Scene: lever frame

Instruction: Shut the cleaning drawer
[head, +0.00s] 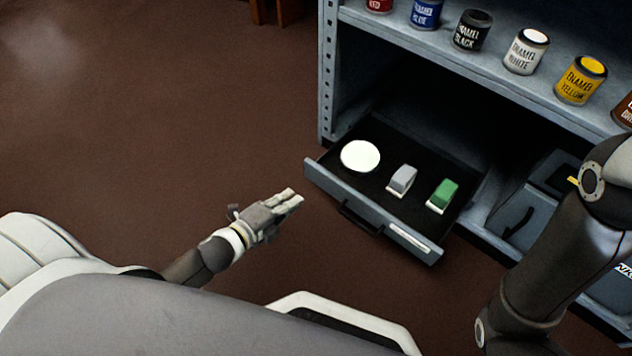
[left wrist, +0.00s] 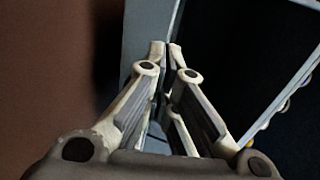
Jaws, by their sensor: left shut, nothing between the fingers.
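The cleaning drawer (head: 410,205) stands pulled out from the lower part of the grey shelf unit. Its grey front has a dark handle (head: 360,218) and a pale label strip. Inside lie a white round disc (head: 360,156), a grey block (head: 402,180) and a green block (head: 442,195). My left gripper (head: 294,198) is shut and empty, a little left of the drawer front's left end and apart from it in the head view. In the left wrist view its fingertips (left wrist: 168,45) are together, with grey metal behind them. My right arm shows at the right; its gripper is out of view.
The shelf (head: 420,45) above holds several paint cans, including a yellow one (head: 581,80) and a white one (head: 526,52). Right of the drawer is another grey compartment front (head: 512,215) with a dark handle. The brown floor (head: 170,120) at left is clear.

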